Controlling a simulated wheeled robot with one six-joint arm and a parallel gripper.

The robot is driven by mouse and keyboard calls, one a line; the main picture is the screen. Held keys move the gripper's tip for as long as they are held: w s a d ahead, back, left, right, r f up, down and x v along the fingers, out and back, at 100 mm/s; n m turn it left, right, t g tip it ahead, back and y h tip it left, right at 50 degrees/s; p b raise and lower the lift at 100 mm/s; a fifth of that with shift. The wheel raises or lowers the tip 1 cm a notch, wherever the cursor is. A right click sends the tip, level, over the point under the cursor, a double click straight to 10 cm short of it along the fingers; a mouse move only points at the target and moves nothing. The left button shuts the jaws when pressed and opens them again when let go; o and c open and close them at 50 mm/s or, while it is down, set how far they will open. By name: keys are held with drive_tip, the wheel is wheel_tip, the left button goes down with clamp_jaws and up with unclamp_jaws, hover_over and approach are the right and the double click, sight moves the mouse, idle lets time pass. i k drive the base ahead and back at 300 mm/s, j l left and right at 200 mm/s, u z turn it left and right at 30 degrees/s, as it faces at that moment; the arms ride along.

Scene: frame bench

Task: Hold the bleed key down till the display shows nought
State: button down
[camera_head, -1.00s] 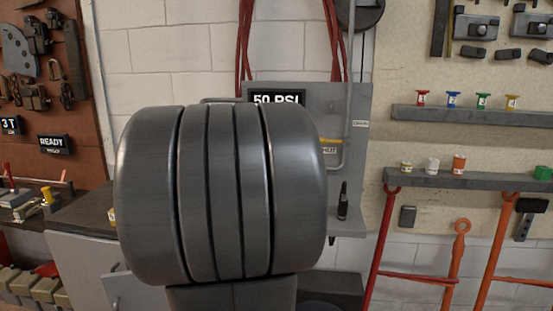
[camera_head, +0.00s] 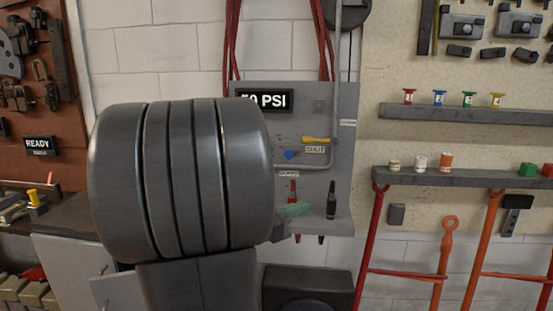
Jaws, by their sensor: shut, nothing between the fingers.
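The display (camera_head: 266,101) on the grey wall panel (camera_head: 345,180) shows white figures and PSI. My large grey arm link covers the lower part of the figures, which look like 50. I cannot pick out the bleed key for certain. A blue round knob (camera_head: 290,154) sits on the panel below the display, left of a SHUT label (camera_head: 315,149). A small green piece (camera_head: 293,211) shows lower down, at the arm's right edge. I cannot tell what it belongs to. My gripper does not show clearly; my arm hides much of the middle.
A yellow lever (camera_head: 319,139) is on the panel. A red-handled tool (camera_head: 293,190) and a black-handled tool (camera_head: 331,201) stand at its lower shelf. A READY sign (camera_head: 39,144) hangs at left. Wall shelves (camera_head: 460,178) hold small coloured items at right.

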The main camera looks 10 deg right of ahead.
sight(289, 154)
drive_tip(key=i+l+u, duration=0.1)
drive_tip(key=l+u, duration=0.2)
drive_tip(key=u, duration=0.15)
drive_tip(key=l+u, duration=0.25)
drive_tip(key=u, duration=0.2)
drive_tip(key=l+u, duration=0.3)
drive_tip(key=u, duration=0.2)
drive_tip(key=k+l, duration=0.1)
drive_tip(key=l, duration=0.4)
drive_tip(key=l+u, duration=0.15)
drive_tip(key=l, duration=0.35)
drive_tip(key=k+l, duration=0.2)
drive_tip(key=l, duration=0.3)
drive_tip(key=i+u, duration=0.05)
